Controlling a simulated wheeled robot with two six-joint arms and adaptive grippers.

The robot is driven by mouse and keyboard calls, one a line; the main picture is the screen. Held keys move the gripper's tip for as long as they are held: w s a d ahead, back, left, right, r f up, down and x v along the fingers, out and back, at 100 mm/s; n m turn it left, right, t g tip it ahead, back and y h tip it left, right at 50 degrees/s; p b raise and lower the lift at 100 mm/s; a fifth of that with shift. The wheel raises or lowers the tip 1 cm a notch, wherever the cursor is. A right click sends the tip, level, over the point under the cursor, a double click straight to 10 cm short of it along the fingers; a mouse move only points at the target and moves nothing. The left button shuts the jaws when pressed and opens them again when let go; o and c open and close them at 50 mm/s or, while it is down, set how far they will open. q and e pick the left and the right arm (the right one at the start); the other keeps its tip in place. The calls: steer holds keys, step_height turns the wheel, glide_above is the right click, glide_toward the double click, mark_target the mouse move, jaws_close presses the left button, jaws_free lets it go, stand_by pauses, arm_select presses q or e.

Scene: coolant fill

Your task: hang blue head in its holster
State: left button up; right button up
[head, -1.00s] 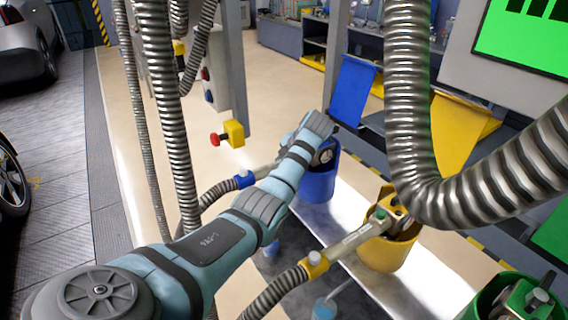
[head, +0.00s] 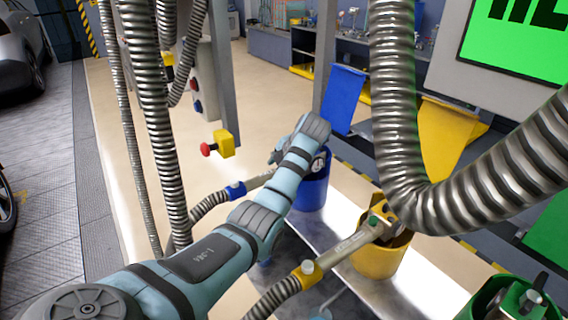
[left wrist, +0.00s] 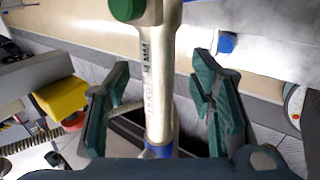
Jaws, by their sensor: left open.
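The blue head, a pale metal barrel with a blue collar (head: 235,190), slants up toward the blue holster (head: 312,190) in the head view. My arm hides the middle of it. Its round front part (head: 318,162) shows at the holster's mouth; how deep it sits I cannot tell. In the left wrist view the barrel (left wrist: 159,90), with a green cap (left wrist: 126,8) and a blue collar at the bottom, runs between the two dark green fingers of my left gripper (left wrist: 160,80). The fingers stand apart, with gaps on both sides of the barrel. My right gripper is out of view.
The yellow holster (head: 380,255) with its head and the green holster (head: 490,300) stand to the right. A red-and-yellow button box (head: 221,145) is on the left post. Thick ribbed hoses (head: 395,110) hang close on both sides.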

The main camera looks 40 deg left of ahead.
arm_select(q)
steer(key=v, duration=0.8)
steer(key=shift+r, duration=0.25)
steer(key=shift+d, duration=0.1)
